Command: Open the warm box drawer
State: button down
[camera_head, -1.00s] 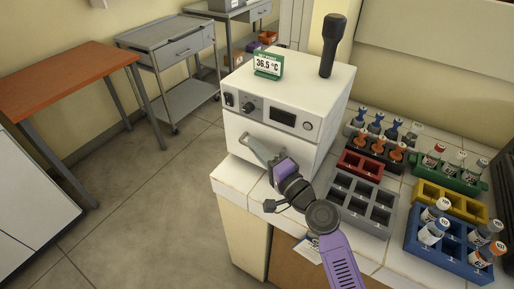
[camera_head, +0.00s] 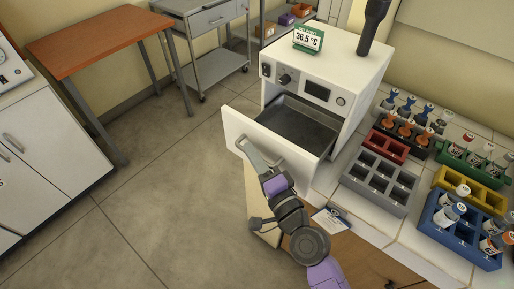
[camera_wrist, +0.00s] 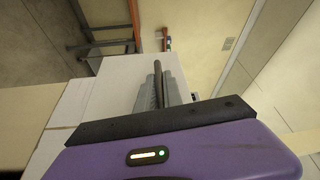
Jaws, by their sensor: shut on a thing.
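The warm box (camera_head: 335,75) is a white cabinet on the tiled counter, with a knob, a dark display and a green-framed "36.5 °C" sign on top. Its drawer (camera_head: 296,128) is pulled well out, showing a dark grey, empty-looking tray inside. The white drawer front (camera_head: 236,127) faces left and carries a grey bar handle (camera_head: 250,149). My gripper (camera_head: 262,168) is at that handle, shut on it. In the wrist view the fingers (camera_wrist: 158,90) close on the thin bar in front of a pale surface.
Right of the box are a grey rack (camera_head: 381,182), a red rack (camera_head: 388,146), a yellow rack (camera_head: 470,190), a blue rack (camera_head: 458,232) and a green rack (camera_head: 474,166), some holding vials. An orange-topped table (camera_head: 105,38) stands at the back left. The floor to the left is clear.

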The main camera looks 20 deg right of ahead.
jog(key=c, duration=1.5)
grip_release()
jog(key=b+v, duration=0.3)
jog(key=v, duration=0.4)
jog(key=shift+s, duration=0.4)
jog(key=shift+d, duration=0.1)
jog(key=shift+f, duration=0.1)
